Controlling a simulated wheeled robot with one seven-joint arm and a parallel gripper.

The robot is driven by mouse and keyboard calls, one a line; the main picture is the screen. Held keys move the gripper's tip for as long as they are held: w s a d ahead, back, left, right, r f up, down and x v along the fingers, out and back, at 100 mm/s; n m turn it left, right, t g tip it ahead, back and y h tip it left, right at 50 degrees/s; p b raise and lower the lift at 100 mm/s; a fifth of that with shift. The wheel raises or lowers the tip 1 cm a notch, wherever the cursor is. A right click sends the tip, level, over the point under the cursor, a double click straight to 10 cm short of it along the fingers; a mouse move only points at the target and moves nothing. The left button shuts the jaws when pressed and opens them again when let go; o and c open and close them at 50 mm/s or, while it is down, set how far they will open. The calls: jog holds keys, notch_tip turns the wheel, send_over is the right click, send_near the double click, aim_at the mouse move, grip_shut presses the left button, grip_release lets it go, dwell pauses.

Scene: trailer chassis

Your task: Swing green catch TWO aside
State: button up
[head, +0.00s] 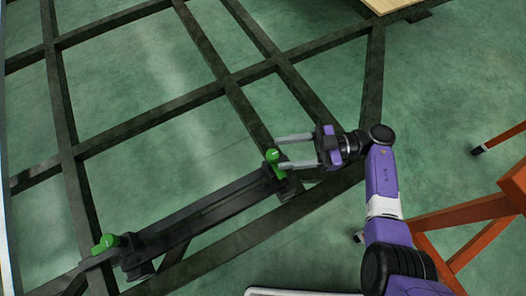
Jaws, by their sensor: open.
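Two green catches sit at the ends of a dark bar (205,209) on the chassis frame. One green catch (273,157) is at the bar's upper right end. The other green catch (105,243) is at its lower left end. No number can be read on either, so I cannot tell which is TWO. My gripper (281,152) is open, its two pale fingers pointing left. The fingertips are at the upper right catch, one above it and one below it in the picture. I cannot tell whether they touch it.
The dark chassis frame (150,121) of crossing beams spans the left and middle over a green floor (150,65). An orange stand (470,212) is at the right. A wooden board (390,5) lies at the top right. A white-edged object (300,292) shows at the bottom.

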jog(key=x, duration=0.7)
jog(key=shift+c, duration=0.2)
grip_shut()
